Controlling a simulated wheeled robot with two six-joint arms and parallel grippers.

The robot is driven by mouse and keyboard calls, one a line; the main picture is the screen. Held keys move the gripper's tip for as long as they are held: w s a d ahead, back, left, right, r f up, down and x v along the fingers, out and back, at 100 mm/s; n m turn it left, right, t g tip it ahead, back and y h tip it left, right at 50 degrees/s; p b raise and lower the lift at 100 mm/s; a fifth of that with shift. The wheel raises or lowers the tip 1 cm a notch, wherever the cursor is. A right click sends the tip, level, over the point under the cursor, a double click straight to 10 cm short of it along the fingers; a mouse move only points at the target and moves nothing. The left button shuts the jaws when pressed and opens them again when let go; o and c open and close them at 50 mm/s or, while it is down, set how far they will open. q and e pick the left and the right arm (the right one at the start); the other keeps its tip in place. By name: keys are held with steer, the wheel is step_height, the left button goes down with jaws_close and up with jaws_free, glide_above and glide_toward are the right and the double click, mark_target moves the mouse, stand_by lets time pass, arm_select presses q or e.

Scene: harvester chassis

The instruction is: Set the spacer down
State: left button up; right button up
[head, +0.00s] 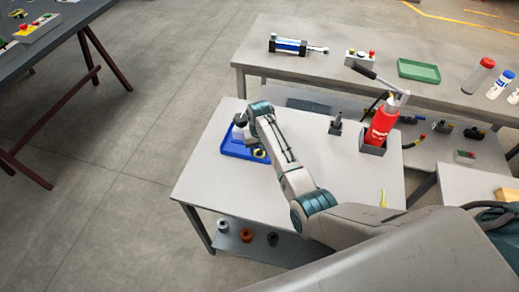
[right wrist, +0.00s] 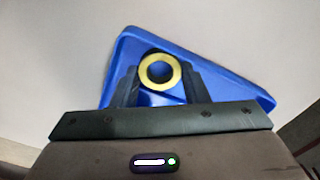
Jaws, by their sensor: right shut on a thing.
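The spacer is a yellow ring with a dark round hole (right wrist: 160,71). In the right wrist view it sits between the two dark fingers of my right gripper (right wrist: 160,88), which is shut on it. The blue tray (right wrist: 232,90) lies behind and below the ring. In the head view the blue tray (head: 232,149) is on the near table's left part. I cannot tell whether the ring touches the tray floor. My left gripper is not in view.
The near table (head: 310,150) is clear in the middle. A back table holds a cylinder (head: 291,46) and a green tray (head: 418,70). Rings lie on the lower shelf (head: 275,250).

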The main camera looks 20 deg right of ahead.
steer(key=shift+f, duration=0.15)
steer(key=o, duration=0.8)
step_height(320, 180, up, 12)
steer(key=shift+r+b, duration=0.2)
steer(key=shift+b, duration=0.9)
